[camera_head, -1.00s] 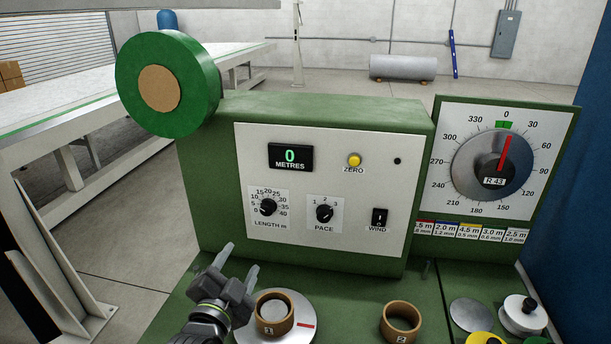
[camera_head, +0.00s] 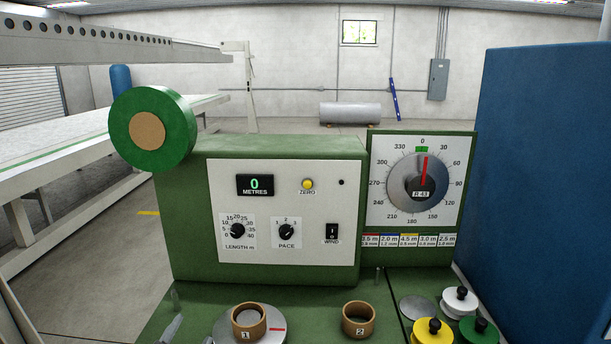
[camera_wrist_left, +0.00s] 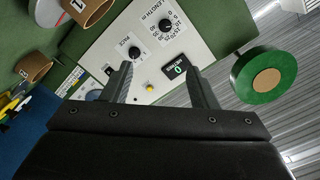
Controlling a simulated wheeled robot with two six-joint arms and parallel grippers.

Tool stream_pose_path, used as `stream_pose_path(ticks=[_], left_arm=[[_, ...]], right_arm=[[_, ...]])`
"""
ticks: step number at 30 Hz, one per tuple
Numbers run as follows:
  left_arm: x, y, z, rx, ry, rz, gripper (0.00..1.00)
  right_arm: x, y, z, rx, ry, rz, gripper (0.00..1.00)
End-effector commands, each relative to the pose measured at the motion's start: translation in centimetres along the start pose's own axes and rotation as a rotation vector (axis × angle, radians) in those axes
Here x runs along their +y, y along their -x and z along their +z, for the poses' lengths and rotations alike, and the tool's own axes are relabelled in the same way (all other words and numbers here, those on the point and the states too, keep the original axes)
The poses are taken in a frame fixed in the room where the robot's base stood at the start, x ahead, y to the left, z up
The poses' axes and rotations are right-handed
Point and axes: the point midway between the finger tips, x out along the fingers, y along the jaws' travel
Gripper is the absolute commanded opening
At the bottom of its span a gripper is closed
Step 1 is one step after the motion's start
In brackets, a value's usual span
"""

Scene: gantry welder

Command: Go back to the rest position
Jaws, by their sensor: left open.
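My left gripper (camera_head: 173,315) shows only as fingertips at the lower left edge of the bench in the head view. Its two fingers also show apart, with nothing between them, in the left wrist view (camera_wrist_left: 162,82). The green winding machine (camera_head: 270,147) stands ahead, its display (camera_head: 255,185) reading 0 metres. The spool marked 1 (camera_head: 249,320) sits on a round plate (camera_head: 222,331) to the right of the gripper. The spool marked 2 (camera_head: 358,319) stands further right. My right gripper is in neither view.
A green reel (camera_head: 178,110) juts from the machine's upper left. A dial panel (camera_head: 457,150) stands at its right. White, yellow and green spools (camera_head: 432,328) crowd the lower right beside a blue wall (camera_head: 540,180). A long pale table (camera_head: 60,150) lies left, with floor between.

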Motion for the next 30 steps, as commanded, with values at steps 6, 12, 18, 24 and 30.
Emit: stream_pose_path(ticks=[6, 12, 18, 24, 30], left_arm=[[2.1, 2.4, 3.9, -0.130, 0.094, 0.103, 0.54], [4.5, 6.2, 8.5, -0.314, 0.215, 0.207, 0.54], [7.0, 12.8, 14.1, -0.596, 0.376, 0.301, 0.54], [8.6, 21.4, 18.6, -0.939, 0.540, 0.330, 0.54], [9.5, 27.7, 21.4, -1.203, 0.643, 0.298, 0.54]], right_arm=[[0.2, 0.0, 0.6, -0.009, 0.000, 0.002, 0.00], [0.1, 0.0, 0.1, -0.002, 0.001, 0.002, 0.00], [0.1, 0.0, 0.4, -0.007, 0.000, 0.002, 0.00], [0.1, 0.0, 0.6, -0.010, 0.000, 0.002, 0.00], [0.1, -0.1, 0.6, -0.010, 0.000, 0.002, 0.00]])
